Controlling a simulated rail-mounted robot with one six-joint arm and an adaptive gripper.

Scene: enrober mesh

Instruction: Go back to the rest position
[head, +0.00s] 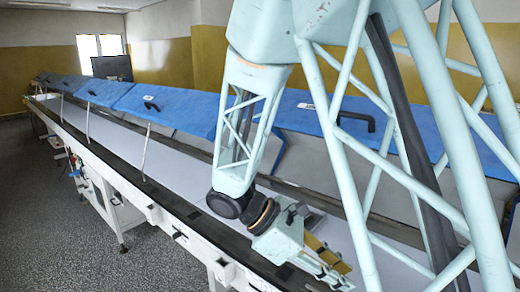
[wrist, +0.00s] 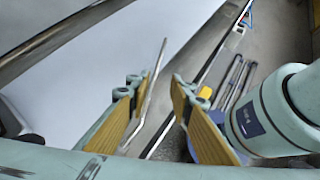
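My gripper (head: 330,268) hangs from the pale green lattice arm over the near side of the long enrober line. In the wrist view my gripper (wrist: 160,88) shows two fingers with yellow pads, spread apart with nothing between them. The pale conveyor bed (head: 190,108) runs the length of the machine. It also fills the left of the wrist view (wrist: 85,75). In the head view the fingertips are small and lie near the bed's near rail; their exact height above it cannot be told.
Raised blue covers (head: 180,107) with black handles line the bed's far side. Thin upright rods (head: 145,152) stand along the near rail (head: 130,170). The speckled floor (head: 60,235) at the left is open. A dark screen (head: 112,67) stands at the far end.

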